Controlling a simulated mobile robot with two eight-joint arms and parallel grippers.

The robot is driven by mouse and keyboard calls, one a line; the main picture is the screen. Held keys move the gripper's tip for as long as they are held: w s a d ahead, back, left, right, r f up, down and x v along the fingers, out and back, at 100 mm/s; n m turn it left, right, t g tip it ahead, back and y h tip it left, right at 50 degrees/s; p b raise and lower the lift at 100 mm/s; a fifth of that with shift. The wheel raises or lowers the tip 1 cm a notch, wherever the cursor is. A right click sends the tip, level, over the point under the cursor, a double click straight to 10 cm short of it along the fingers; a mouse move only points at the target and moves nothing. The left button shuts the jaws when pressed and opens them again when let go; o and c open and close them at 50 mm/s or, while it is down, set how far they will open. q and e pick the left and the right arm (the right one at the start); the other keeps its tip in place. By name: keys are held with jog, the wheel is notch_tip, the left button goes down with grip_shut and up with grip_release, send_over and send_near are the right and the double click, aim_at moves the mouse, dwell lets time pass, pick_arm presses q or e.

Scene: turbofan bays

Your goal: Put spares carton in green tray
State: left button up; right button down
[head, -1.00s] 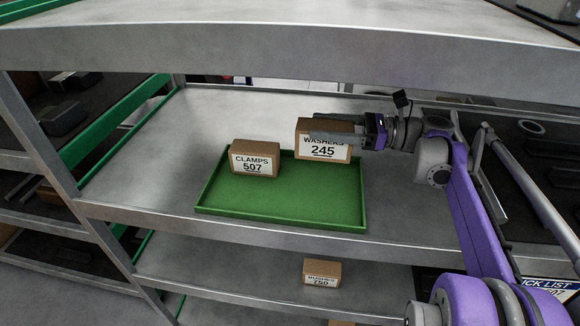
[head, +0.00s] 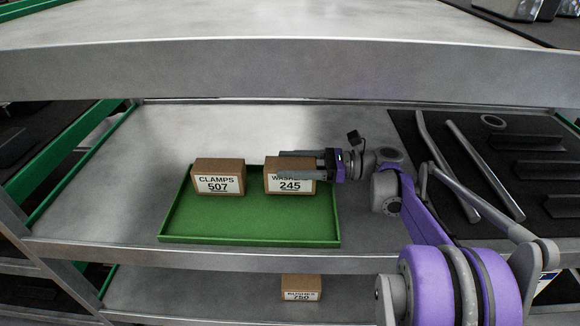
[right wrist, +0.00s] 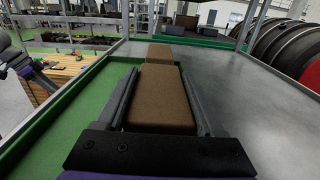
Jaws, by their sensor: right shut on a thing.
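A brown carton labelled WASHERS 245 (head: 289,186) is held between the fingers of my right gripper (head: 281,163), shut on its sides. It is upright over the back right part of the green tray (head: 250,231). I cannot tell whether its base touches the tray floor. In the right wrist view the carton (right wrist: 160,98) fills the space between the fingers (right wrist: 160,76). A similar carton labelled CLAMPS 507 (head: 217,178) stands in the tray's back left part, a small gap away. My left gripper is not in view.
The tray sits on a grey metal shelf (head: 100,215) with another shelf (head: 300,62) above. A small BUSHES 750 carton (head: 301,288) stands on the lower shelf. A dark mat (head: 470,160) with tubes and dark parts lies to the right.

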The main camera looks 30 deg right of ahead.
jog(key=shift+f, duration=0.35)
jog(key=shift+f, duration=0.15)
grip_release()
jog(key=b+v, duration=0.1)
jog(key=v, duration=0.6)
jog(key=shift+s+d, duration=0.2)
